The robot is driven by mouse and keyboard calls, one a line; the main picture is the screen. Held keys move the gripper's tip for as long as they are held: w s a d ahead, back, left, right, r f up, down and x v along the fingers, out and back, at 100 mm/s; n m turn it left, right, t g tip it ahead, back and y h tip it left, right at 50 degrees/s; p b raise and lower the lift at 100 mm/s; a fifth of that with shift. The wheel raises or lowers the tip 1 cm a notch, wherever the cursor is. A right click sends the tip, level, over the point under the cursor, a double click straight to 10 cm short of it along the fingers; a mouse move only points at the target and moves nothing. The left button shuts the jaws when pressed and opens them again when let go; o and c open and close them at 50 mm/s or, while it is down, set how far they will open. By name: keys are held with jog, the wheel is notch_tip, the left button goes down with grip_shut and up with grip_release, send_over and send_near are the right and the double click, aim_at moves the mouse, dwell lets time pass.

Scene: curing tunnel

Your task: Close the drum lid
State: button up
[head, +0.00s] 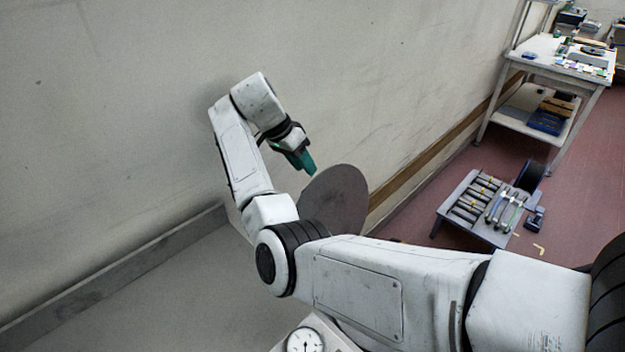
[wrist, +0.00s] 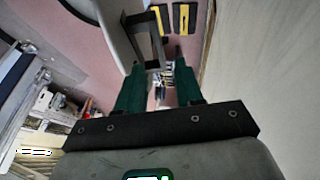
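A dark grey round disc (head: 335,198), which looks like the drum lid, stands tilted up behind my arm in the head view. My arm hides its lower part, and the drum itself cannot be made out. My gripper (head: 303,160), with green fingers, is above and left of the disc, apart from it, near the wall. In the wrist view my gripper (wrist: 160,86) has its two fingers apart, with nothing held between them. A dark angular frame (wrist: 147,42) shows just past the fingertips; I cannot tell whether it belongs to the lid.
A pale wall (head: 330,80) runs close behind my gripper. A low stand with several rollers (head: 484,207) is on the red floor at right. A white workbench (head: 550,62) stands beyond it. A round dial gauge (head: 305,342) is at the bottom edge.

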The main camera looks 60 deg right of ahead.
jog(key=x, duration=0.6)
jog(key=shift+s+d+f+p, duration=0.15)
jog(key=shift+f+p, duration=0.1)
jog(key=shift+p, duration=0.15)
jog(key=shift+c, duration=0.4)
grip_shut()
dwell(0.6)
